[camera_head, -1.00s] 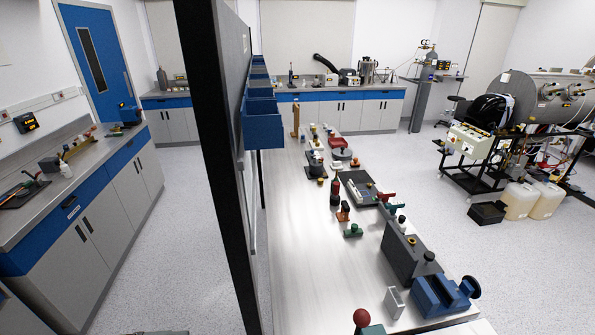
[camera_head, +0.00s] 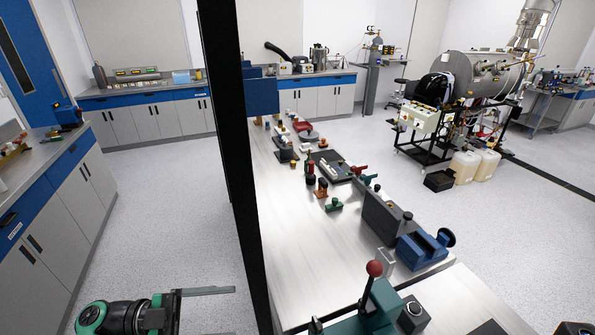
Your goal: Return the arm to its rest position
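My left arm shows at the bottom left of the head view, with a green and black wrist. Its gripper (camera_head: 208,312) points right, with one long finger above and the other at the bottom edge. The fingers are apart and nothing shows between them. The gripper is over the floor, left of the black upright post (camera_head: 240,170) and apart from the workbench (camera_head: 290,240). My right gripper is not in view.
The bench holds a blue clamp-like block (camera_head: 422,250), a dark grey block (camera_head: 385,218), and a green device with a red-knobbed lever (camera_head: 372,290). Grey cabinets (camera_head: 60,200) line the left. Floor (camera_head: 170,220) between them and the post is clear.

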